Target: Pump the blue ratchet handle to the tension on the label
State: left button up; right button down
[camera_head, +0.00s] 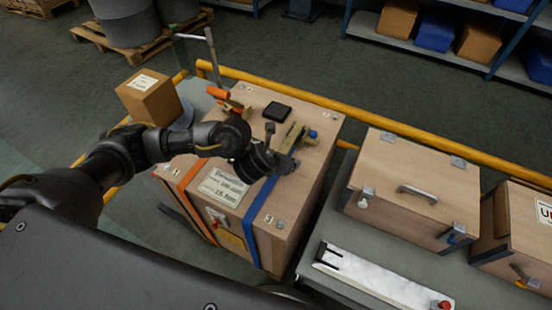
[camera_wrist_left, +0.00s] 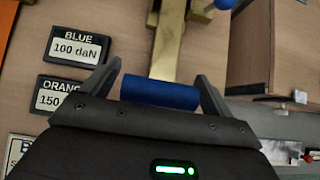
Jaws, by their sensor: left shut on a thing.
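The blue ratchet's brass-coloured body (camera_head: 294,138) sits on top of the wooden crate (camera_head: 305,105), with a small blue knob (camera_head: 312,134) beside it. In the left wrist view its brass lever (camera_wrist_left: 166,45) ends in a blue cylindrical grip (camera_wrist_left: 160,92). My left gripper (camera_wrist_left: 155,90) is shut on this grip, one finger at each end; it hides the grip in the head view. A label (camera_wrist_left: 76,47) reads "BLUE 100 daN". A partly covered label (camera_wrist_left: 66,95) below it reads "ORANGE 150". The blue strap (camera_head: 261,222) runs down the crate's front. My right gripper is not in view.
An orange-handled ratchet (camera_head: 218,93) and a small dark box (camera_head: 277,111) lie on the crate top. A cardboard box (camera_head: 150,96) stands left. A latched wooden case (camera_head: 415,185) stands right, across a gap. A yellow rail (camera_head: 400,127) runs behind.

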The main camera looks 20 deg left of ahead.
pick_arm(q)
jog(key=shift+f, duration=0.25)
